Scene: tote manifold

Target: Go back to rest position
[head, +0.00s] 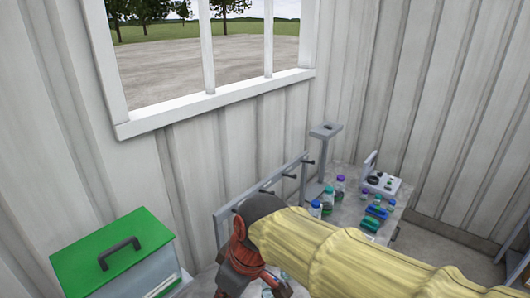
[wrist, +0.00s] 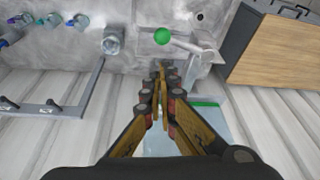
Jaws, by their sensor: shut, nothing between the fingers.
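My gripper (wrist: 160,80) points away from the camera in the wrist view, its two fingers closed together with nothing between them. In the head view my gripper (head: 262,275) shows at the bottom centre, partly hidden by my yellow-sleeved arm. A tote with a green lid and a dark handle (head: 118,250) stands at the lower left of the head view. A green-edged clear tote (wrist: 205,125) lies under and right of my fingers in the wrist view. A small green ball-like thing (wrist: 162,36) is just beyond the fingertips.
A grey rail with pegs (head: 265,190) runs along the wall behind my arm. Several bottles (head: 328,197) and a white control box (head: 382,183) stand on the bench at right. A wooden-faced case (wrist: 275,50) is at upper right in the wrist view. A window (head: 210,95) is above.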

